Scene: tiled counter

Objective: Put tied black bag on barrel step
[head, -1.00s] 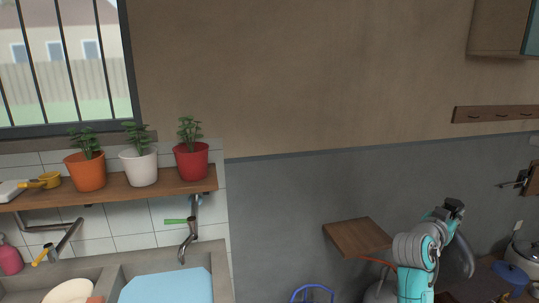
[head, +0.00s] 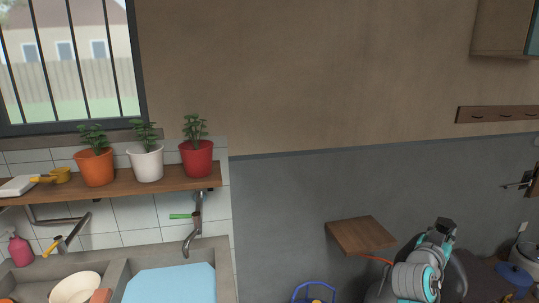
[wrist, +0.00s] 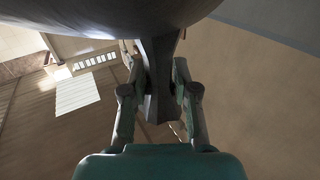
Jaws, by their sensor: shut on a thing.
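The tied black bag (wrist: 100,20) fills the top of the wrist view as a large dark rounded shape. Its narrow neck (wrist: 158,85) runs down between the fingers. My gripper (wrist: 157,72) is shut on this neck, with a finger pressed on either side. In the head view, my teal and grey arm stands at the lower right. A dark rounded shape (head: 456,277) shows beside it, probably part of the bag, largely hidden by the arm. I cannot make out the barrel step in either view.
A square wooden board (head: 360,234) is left of my arm, near the grey wall. A blue-framed object (head: 313,291) is below it. A blue pot (head: 514,277) stands at the far right. The sink (head: 225,270) and a shelf with potted plants (head: 120,184) are at left.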

